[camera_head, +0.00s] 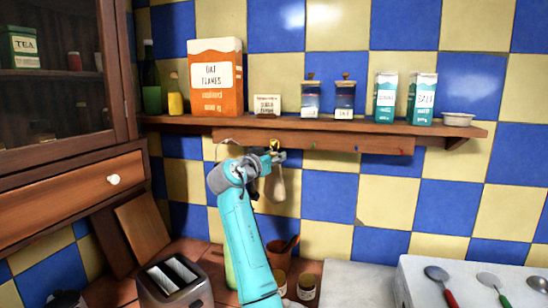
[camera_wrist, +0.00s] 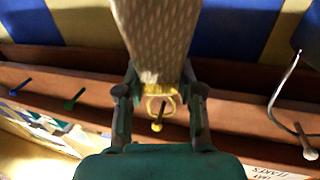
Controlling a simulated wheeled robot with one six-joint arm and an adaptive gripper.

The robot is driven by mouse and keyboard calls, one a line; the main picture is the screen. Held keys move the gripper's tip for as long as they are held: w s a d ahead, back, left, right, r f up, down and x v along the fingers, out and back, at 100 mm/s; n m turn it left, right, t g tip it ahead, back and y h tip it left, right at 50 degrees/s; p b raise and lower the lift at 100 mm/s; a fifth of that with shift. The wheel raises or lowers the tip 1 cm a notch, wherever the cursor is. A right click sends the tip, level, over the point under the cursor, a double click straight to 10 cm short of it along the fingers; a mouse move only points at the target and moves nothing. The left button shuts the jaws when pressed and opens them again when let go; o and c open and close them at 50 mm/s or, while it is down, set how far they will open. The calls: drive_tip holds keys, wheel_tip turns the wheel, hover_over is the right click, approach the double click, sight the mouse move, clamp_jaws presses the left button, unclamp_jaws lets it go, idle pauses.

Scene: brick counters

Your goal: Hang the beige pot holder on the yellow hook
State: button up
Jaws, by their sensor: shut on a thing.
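The beige pot holder (camera_wrist: 155,40) hangs from my gripper (camera_wrist: 160,88), which is shut on its loop end. In the head view the pot holder (camera_head: 279,184) hangs below my gripper (camera_head: 270,160), against the tiled wall under the shelf. Its small yellow loop (camera_wrist: 151,103) sticks out between the fingers. The yellow hook (camera_wrist: 157,125) on the brown rail is right by the loop; I cannot tell whether the loop is around it. In the head view the yellow hook (camera_head: 275,145) shows just above my gripper.
A green hook (camera_head: 313,147) and a blue hook (camera_head: 357,149) are free on the rail (camera_head: 385,143). A thin wire loop (camera_wrist: 284,78) hangs at another hook (camera_wrist: 306,148). The shelf (camera_head: 440,129) above bears boxes and jars. A toaster (camera_head: 175,280) stands below.

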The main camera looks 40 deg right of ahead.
idle(0.4)
drive_tip(key=o, duration=1.2)
drive_tip(key=shift+c, duration=0.2)
drive_tip(key=v, duration=1.2)
drive_tip(key=shift+s+f, duration=0.1)
